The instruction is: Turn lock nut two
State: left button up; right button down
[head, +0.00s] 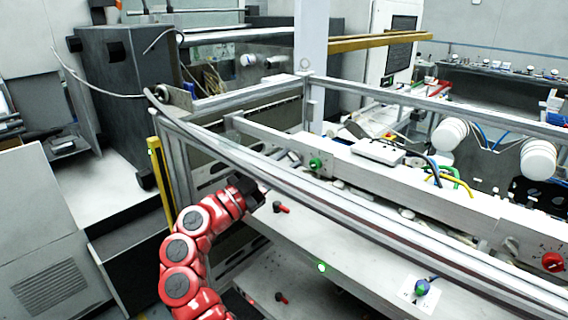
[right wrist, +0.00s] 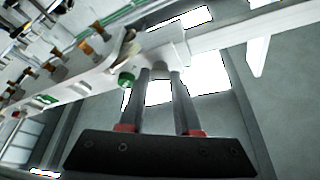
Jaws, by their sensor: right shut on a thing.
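My right gripper (head: 264,187), at the end of the red arm, is at the left end of the machine's long white beam, partly hidden by the metal rail in the head view. In the right wrist view its two grey fingers (right wrist: 160,72) are closed around a small grey round part at the beam's end, which seems to be a lock nut (right wrist: 160,67). The fingers cover much of it, and its number cannot be read. A green knob (head: 316,163) sits just beside; it also shows in the right wrist view (right wrist: 126,79). My left gripper is not in view.
A metal rail (head: 330,198) runs diagonally in front of the beam (head: 400,182). A blue-green knob (head: 422,288) and a red knob (head: 553,262) lie to the right.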

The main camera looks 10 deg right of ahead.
jog(key=shift+s+f+n+t+b, duration=0.1)
jog(key=shift+f+n+t+b, duration=0.4)
jog(key=shift+b, duration=1.2)
jog(key=shift+r+n+t+b, duration=0.1)
jog(key=shift+n+b, duration=0.8)
jog(key=shift+b, duration=0.8)
jog(key=shift+n+t+b, duration=0.3)
jog(key=shift+n+t, duration=0.1)
jog(key=shift+s+d+r+n+t+y+b, duration=0.15)
jog(key=shift+n+t+y, duration=0.25)
jog(key=shift+n, duration=0.65)
jog(key=shift+w+a+r+n+t+y+b, duration=0.15)
jog(key=shift+n+t, duration=0.3)
jog(key=shift+n, duration=0.65)
jog(key=shift+s+d+n+t+y+b, duration=0.15)
jog(key=shift+n+t+y, duration=0.25)
jog(key=shift+n, duration=0.65)
jog(key=shift+t, duration=0.25)
jog(key=c, duration=0.6)
grip_release()
